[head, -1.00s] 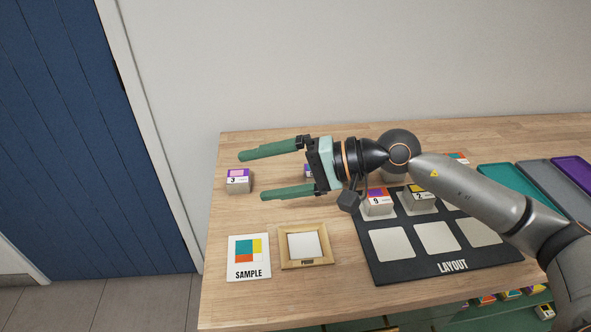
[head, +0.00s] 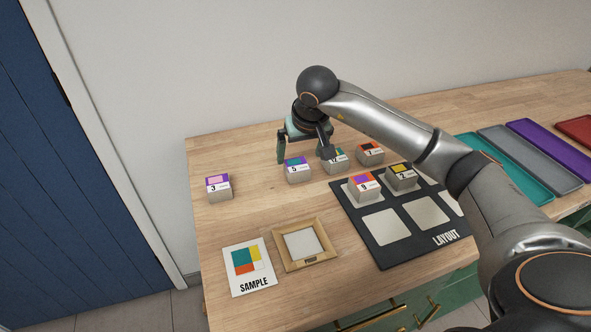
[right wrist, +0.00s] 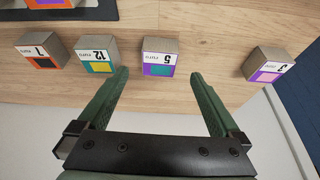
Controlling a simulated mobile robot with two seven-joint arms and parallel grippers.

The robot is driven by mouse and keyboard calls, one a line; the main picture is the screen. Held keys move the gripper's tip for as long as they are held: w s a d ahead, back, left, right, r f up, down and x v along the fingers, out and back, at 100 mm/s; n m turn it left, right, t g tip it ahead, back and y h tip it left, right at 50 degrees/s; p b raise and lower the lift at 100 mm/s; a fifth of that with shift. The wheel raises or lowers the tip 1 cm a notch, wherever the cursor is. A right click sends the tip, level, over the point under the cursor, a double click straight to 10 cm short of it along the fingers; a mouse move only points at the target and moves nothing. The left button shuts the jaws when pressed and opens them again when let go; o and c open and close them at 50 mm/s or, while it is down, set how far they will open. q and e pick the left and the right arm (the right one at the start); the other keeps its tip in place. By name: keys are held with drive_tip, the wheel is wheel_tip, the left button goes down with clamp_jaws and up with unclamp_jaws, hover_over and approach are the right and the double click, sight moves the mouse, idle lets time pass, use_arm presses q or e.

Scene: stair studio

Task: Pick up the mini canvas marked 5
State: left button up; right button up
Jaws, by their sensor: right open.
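The mini canvas marked 5 (head: 298,170) is a small grey block with a purple and teal top, standing on the wooden table. In the right wrist view the canvas marked 5 (right wrist: 159,58) lies ahead of my fingertips, between their lines and nearer the left finger. My right gripper (head: 303,156) is open and empty, behind and above the block in the head view. Its green fingers also show in the right wrist view (right wrist: 160,78). The canvas marked 12 (right wrist: 97,55) sits close to the left finger there. My left gripper is out of view.
Canvas 3 (head: 218,187) stands apart at the left; canvas 7 (head: 370,154) is right of 12. The black layout board (head: 400,246) carries canvases 9 (head: 363,187) and 2 (head: 401,177). A sample card (head: 248,268) and wooden frame (head: 305,244) lie in front. A wall rises behind.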

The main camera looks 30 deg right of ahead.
sight(297, 164)
drive_tip(key=x, duration=0.7)
drive_tip(key=shift+w+d, duration=0.15)
drive_tip(key=shift+w, duration=0.2)
drive_tip(key=shift+c, duration=0.2)
drive_tip(key=c, duration=1.3)
drive_tip(key=shift+r, duration=0.1)
